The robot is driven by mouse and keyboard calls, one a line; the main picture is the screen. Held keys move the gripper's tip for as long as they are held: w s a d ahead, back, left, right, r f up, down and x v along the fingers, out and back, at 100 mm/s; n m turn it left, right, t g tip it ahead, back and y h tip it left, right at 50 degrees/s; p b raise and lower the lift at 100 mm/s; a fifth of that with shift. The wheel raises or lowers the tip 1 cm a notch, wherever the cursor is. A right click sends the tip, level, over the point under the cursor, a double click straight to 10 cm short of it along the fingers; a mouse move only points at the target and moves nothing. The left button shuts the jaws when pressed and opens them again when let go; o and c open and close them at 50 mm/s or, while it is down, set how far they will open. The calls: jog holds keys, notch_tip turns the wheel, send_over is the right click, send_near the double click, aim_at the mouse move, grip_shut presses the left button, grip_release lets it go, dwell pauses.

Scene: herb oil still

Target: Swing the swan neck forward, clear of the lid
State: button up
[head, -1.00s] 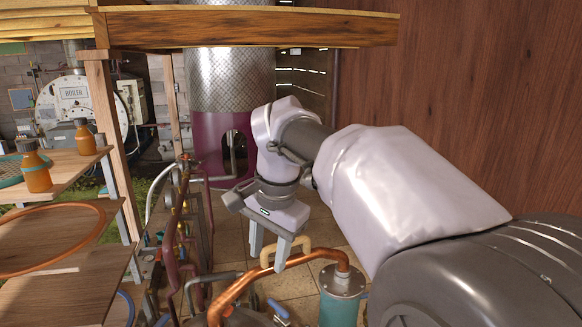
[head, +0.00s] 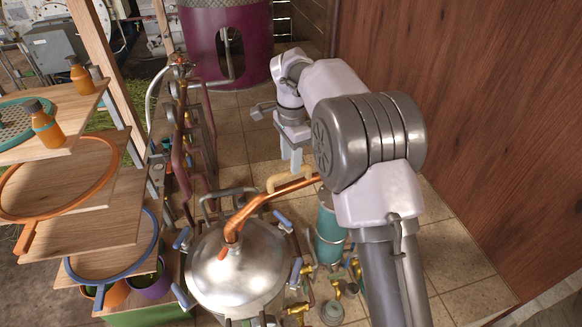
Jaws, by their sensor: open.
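The copper swan neck (head: 262,200) rises from the middle of the domed steel lid (head: 232,270) and runs back and right toward the teal cylinder (head: 330,238). It still lies over the lid. A tan handle (head: 272,184) stands on its far part. My gripper (head: 290,165) points down just behind the handle in the picture, open, with nothing seen between its fingers. I cannot tell whether a finger touches the handle. My arm hides the far end of the swan neck.
Blue-handled clamps (head: 182,238) ring the lid. Pipes with valves (head: 185,130) stand behind it. Wooden shelves (head: 80,185) with hoops and orange bottles (head: 46,128) are at left. A wooden wall (head: 480,110) closes the right. Tiled floor (head: 235,115) is open behind.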

jog(key=shift+f, duration=1.75)
grip_shut()
jog(key=shift+r, duration=0.1)
